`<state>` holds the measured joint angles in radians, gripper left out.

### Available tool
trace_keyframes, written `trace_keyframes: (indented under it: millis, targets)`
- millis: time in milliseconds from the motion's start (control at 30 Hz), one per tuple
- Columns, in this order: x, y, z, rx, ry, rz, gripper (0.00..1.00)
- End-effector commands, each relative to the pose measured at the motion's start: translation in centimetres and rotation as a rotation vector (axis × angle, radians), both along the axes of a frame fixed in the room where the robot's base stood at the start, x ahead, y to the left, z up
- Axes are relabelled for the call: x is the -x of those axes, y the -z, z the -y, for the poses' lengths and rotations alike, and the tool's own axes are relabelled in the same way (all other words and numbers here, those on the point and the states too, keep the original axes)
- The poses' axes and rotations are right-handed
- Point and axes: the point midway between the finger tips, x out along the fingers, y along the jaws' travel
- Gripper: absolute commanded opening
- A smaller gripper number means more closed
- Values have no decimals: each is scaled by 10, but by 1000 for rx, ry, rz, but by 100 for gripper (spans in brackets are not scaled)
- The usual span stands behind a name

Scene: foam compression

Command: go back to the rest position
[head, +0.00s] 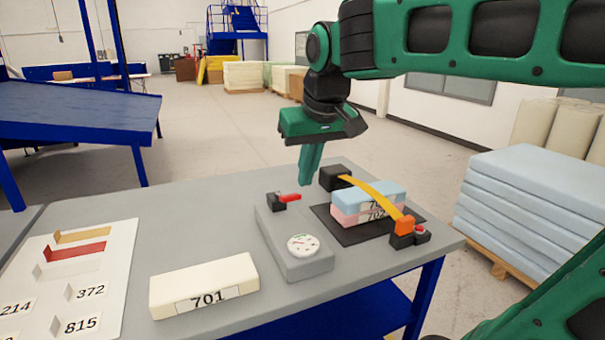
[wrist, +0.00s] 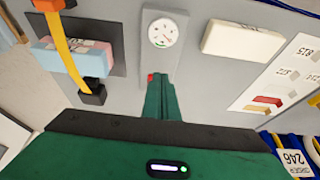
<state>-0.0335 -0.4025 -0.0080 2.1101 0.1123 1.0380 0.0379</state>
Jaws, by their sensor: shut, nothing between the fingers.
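My gripper (head: 311,166) is shut and empty, its fingers pointing down above the far edge of the table. It also shows in the wrist view (wrist: 161,80), near the red lever end of the gauge unit. The grey gauge unit (head: 272,235) with a round dial (head: 303,245) and a red lever (head: 289,198) lies on the table below and nearer than my gripper. To its right, blue and pink foam blocks (head: 362,199) are stacked on a black mat (head: 340,236) under a yellow strap (head: 372,190). The gripper is apart from all of these.
A cream block labelled 701 (head: 205,286) lies at the table's front. A white board (head: 115,260) with coloured pieces and number labels lies at the left. Stacked blue foam sheets (head: 525,205) stand on a pallet at the right. A blue bench (head: 75,112) stands behind left.

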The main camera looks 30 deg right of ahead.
Motion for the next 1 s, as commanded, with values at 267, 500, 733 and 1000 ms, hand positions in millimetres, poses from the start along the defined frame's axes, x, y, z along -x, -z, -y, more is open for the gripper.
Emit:
trace_keyframes:
  millis: [267, 500, 733, 1000]
  targets:
    - [0, 0, 0, 0, 0, 0, 0]
    - [17, 21, 20, -6, 50, -41, 0]
    - [100, 100, 78, -51, 242, -202, 0]
    - [190, 168, 98, -122, 405, -349, 0]
